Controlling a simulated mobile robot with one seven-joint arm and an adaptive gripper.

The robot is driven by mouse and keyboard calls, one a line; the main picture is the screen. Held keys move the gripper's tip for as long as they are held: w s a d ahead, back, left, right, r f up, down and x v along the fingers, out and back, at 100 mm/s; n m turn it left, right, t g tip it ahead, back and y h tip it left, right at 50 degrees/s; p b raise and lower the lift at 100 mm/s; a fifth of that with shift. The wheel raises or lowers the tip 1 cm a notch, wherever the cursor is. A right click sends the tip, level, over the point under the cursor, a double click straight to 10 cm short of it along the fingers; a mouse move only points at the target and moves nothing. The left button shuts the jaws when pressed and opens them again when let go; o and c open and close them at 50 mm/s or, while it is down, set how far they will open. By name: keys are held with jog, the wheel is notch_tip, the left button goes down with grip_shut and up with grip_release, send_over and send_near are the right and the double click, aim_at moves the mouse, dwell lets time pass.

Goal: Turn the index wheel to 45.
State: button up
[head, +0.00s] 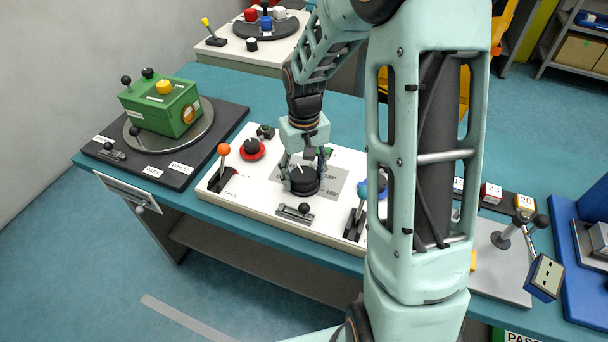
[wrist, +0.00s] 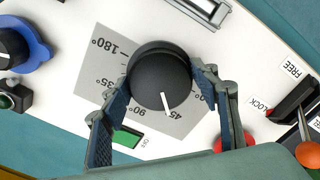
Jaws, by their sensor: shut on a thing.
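The index wheel is a round black knob (wrist: 160,80) with a white pointer line, and it also shows in the head view (head: 304,182). It stands on a grey scale plate (wrist: 100,75) marked in degrees, with 45°, 90° and 180° readable. In the wrist view the pointer points close to the 45° mark, slightly toward the 90° side. My gripper (wrist: 163,82) is shut on the wheel, one finger on each side. The fingers partly cover the scale. My gripper also shows from above in the head view (head: 307,168).
An orange-ball lever (head: 223,150) with FREE and LOCK labels stands left of the wheel. A red-based black knob (head: 252,150) is behind it. A slide latch (head: 295,211) lies in front. A teal-ball lever (head: 361,200) and a blue-based knob (wrist: 18,48) are close by.

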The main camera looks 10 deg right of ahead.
aim_at(304, 175)
jog(key=o, duration=1.2)
notch_tip(304, 175, up, 12)
jog(key=shift+r, duration=0.1)
